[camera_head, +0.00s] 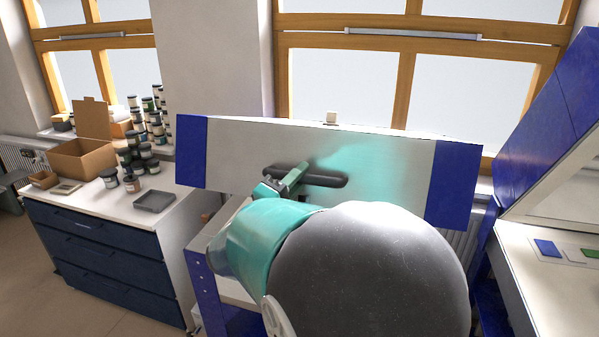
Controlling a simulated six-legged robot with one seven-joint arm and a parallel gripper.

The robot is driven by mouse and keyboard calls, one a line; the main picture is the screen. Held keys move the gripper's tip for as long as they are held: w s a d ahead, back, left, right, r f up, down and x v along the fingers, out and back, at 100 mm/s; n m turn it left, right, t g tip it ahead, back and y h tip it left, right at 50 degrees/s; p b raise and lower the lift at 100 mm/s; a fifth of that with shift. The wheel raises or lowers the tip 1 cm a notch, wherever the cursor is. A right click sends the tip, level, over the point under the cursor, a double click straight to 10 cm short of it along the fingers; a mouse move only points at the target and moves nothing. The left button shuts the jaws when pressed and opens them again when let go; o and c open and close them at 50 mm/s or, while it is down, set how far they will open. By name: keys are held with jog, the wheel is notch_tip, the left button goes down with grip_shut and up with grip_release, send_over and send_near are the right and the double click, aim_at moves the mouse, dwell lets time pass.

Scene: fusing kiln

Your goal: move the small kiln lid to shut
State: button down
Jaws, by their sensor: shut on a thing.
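The small kiln lid (400,165) is a wide grey metal panel with blue ends. It stands raised and tilted, its face toward me, in front of the window. A dark bar handle (328,178) sits near the middle of its face. My gripper (289,181) is at the left part of this handle and is shut on it. My teal and grey arm hides the lower middle of the lid and most of the kiln body (205,285), of which a blue frame part shows at the lower left.
A dark blue drawer cabinet (95,245) stands at left with jars (140,150), a cardboard box (85,155) and a grey tray (154,201) on top. At right are a blue-framed unit (545,120) and a white bench (530,255) with coloured tiles. Some floor is clear at lower left.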

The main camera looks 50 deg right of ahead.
jog(key=shift+f, duration=0.1)
dwell(0.3)
jog(key=c, duration=1.6)
grip_release()
jog(key=shift+o, duration=0.2)
jog(key=v, duration=1.3)
jog(key=shift+a, duration=0.4)
jog(key=shift+f, duration=0.15)
